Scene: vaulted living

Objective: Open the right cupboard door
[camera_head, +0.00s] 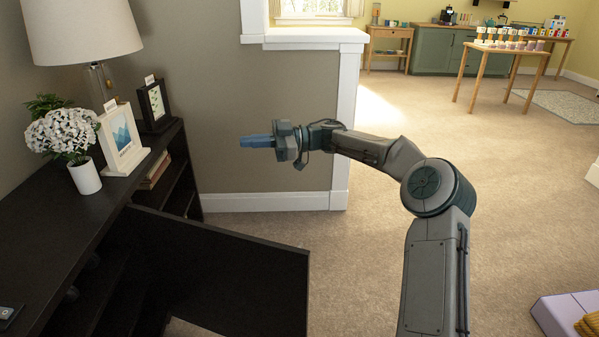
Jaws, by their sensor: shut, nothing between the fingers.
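The black cupboard (85,215) runs along the left side of the head view. One dark cupboard door (235,280) stands swung out from its front, reaching right over the carpet. The door's lower part is cut off by the frame's bottom edge. Its handle does not show clearly. My gripper (257,141) is above and beyond the door, in front of the grey wall, with its blue fingers pointing left. The fingers are shut and empty, apart from the door and the cupboard.
A lamp (80,30), a potted white flower (85,175) and picture frames (120,135) stand on the cupboard top. Books (156,170) lie on an open shelf. A white-trimmed wall end (345,110) is behind my arm. Carpet at right is mostly clear.

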